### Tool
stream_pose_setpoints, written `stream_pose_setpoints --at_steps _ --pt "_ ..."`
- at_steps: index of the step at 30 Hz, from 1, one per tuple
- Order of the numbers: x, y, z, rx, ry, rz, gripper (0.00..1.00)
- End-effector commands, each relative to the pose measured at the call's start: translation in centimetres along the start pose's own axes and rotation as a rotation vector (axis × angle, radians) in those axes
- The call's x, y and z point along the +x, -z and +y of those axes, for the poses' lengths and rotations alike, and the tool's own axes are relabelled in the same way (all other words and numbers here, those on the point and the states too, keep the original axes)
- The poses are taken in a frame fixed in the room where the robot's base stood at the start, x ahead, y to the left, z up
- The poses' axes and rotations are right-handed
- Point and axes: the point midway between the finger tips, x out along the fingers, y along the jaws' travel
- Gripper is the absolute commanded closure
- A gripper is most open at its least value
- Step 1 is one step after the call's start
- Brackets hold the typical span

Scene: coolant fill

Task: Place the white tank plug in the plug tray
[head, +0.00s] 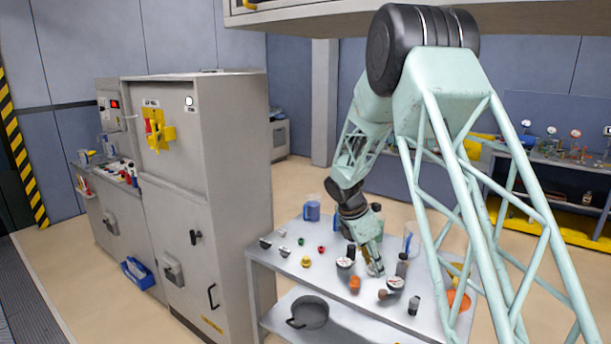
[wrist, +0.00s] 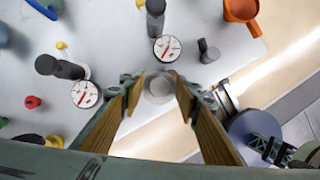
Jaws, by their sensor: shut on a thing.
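My gripper (head: 376,268) is low over the right part of the grey table (head: 262,268) in the head view. In the wrist view its two fingers (wrist: 158,92) are closed on a pale grey-white round piece (wrist: 158,82), which appears to be the white tank plug. The fingers hide its sides, and the piece cannot be made out in the head view. I cannot identify the plug tray for certain; a blue open bin (head: 138,271) hangs on the front of the grey cabinet at the left.
Gauges (wrist: 167,48), a dark cylinder (wrist: 208,52), an orange cup-like piece (wrist: 241,10) and a red knob (wrist: 33,102) stand near my gripper. A blue jug (head: 312,210) is at the table's back. A pot (head: 309,313) sits on the lower shelf. The tall cabinet (head: 230,150) stands left.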

Motion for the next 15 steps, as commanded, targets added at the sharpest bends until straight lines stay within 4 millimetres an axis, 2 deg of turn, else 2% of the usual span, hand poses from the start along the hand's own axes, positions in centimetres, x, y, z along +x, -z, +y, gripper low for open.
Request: stream_pose_setpoints --at_steps 15 --pt "0.0 0.0 -4.6 0.556 0.231 0.0 0.77"
